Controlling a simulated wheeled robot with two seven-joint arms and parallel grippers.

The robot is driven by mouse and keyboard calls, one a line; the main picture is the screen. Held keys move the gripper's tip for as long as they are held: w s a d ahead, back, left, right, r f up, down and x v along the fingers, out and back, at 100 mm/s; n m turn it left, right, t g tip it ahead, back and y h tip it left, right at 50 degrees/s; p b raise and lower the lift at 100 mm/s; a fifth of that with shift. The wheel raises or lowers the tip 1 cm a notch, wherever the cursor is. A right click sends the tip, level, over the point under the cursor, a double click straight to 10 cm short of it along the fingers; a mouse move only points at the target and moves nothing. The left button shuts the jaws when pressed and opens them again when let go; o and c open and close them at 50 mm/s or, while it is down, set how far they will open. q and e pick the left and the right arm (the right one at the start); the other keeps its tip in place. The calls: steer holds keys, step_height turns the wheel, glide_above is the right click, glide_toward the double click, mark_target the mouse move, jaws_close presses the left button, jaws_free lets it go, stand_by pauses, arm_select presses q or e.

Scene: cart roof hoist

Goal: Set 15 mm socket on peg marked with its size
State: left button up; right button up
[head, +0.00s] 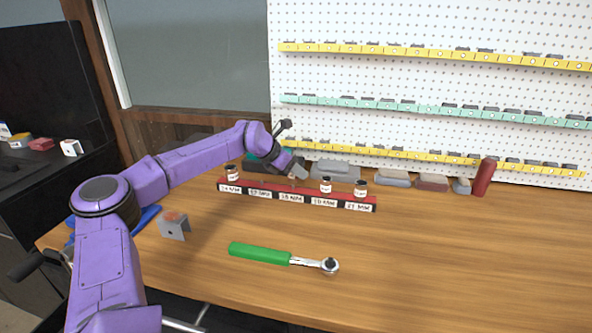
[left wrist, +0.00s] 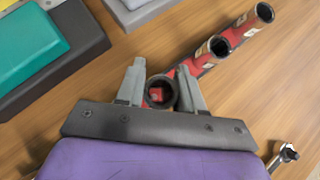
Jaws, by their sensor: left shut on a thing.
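A red rail (head: 297,193) with a row of white size labels lies along the back of the bench; I cannot read the labels surely. One socket (head: 232,173) stands at its left end, and two stand at its right, a nearer one (head: 326,185) and an end one (head: 360,188). My left gripper (head: 298,172) is over the rail's middle. In the left wrist view the gripper (left wrist: 160,93) is shut on a dark ring-shaped socket (left wrist: 150,82), with red showing through its bore. I cannot tell whether it is around a peg or above one. My right gripper is not in view.
A green-handled ratchet (head: 262,253) lies in front of the rail. A grey bracket (head: 173,226) stands at the left. The bench's right front is clear.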

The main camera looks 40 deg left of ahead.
mark_target(296, 177)
arm_select(q)
steer(key=shift+b, duration=0.45)
stand_by(0.5)
steer(key=shift+f+b, duration=1.45)
steer(key=shift+f, duration=0.05)
steer(key=o, duration=1.1)
steer(key=shift+o, duration=0.2)
steer(key=shift+s, duration=0.1)
steer(key=b+v, duration=0.1)
steer(key=v, duration=0.9)
steer(key=shift+s+b, duration=0.15)
steer(key=shift+b, duration=0.25)
steer(key=shift+a+r, duration=0.1)
steer(key=shift+r, duration=0.05)
